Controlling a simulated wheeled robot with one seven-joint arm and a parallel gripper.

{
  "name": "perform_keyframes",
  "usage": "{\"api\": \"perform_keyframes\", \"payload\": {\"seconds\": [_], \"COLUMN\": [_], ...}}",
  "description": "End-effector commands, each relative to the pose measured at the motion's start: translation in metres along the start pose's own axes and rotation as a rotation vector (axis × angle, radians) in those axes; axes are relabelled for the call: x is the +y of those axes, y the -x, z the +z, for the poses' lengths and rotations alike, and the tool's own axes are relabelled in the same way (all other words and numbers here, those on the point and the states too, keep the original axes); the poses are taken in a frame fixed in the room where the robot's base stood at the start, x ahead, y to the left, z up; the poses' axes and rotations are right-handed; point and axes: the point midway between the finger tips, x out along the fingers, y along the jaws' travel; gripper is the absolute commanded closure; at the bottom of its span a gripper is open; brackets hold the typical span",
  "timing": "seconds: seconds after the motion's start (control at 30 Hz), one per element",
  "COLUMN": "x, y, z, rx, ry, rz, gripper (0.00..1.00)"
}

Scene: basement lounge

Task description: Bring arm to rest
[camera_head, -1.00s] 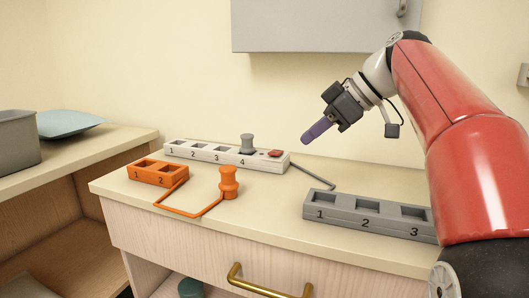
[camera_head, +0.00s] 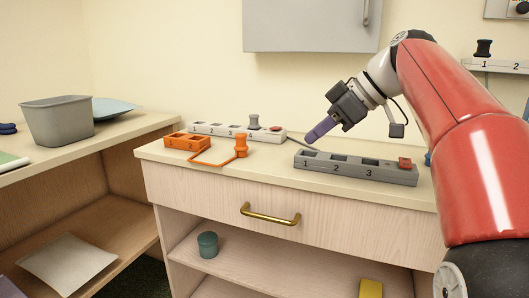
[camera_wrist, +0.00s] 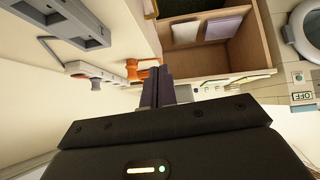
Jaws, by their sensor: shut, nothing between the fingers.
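My red arm (camera_head: 462,130) reaches in from the right in the head view, bent, with its forearm pointing down and to the left. My gripper (camera_head: 314,134) has purple fingers, pressed together with nothing between them. It appears above the counter, in front of the wall, near the grey numbered block; its exact height is hard to tell. In the wrist view the shut fingers (camera_wrist: 157,85) point away from the camera, and the dark gripper body fills the lower part.
A grey cabinet (camera_head: 305,25) hangs above. A side shelf at left holds a grey bin (camera_head: 57,122).

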Motion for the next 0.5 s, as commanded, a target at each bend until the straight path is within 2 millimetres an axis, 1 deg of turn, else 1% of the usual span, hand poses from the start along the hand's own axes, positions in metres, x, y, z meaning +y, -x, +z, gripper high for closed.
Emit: {"api": "perform_keyframes", "payload": {"seconds": [0.03,0.27,0.37,0.5], "x": [-0.004,-0.019,-0.028,-0.045], "y": [-0.001,-0.007,-0.011,-0.018], "z": [0.001,0.013,0.022,0.039], "rx": [-0.008,-0.052,-0.077,-0.122], "ry": [-0.019,-0.128,-0.188,-0.297], "rz": [0.007,0.041,0.063,0.108], "gripper": [1.00,1.00,1.00,1.00]}}
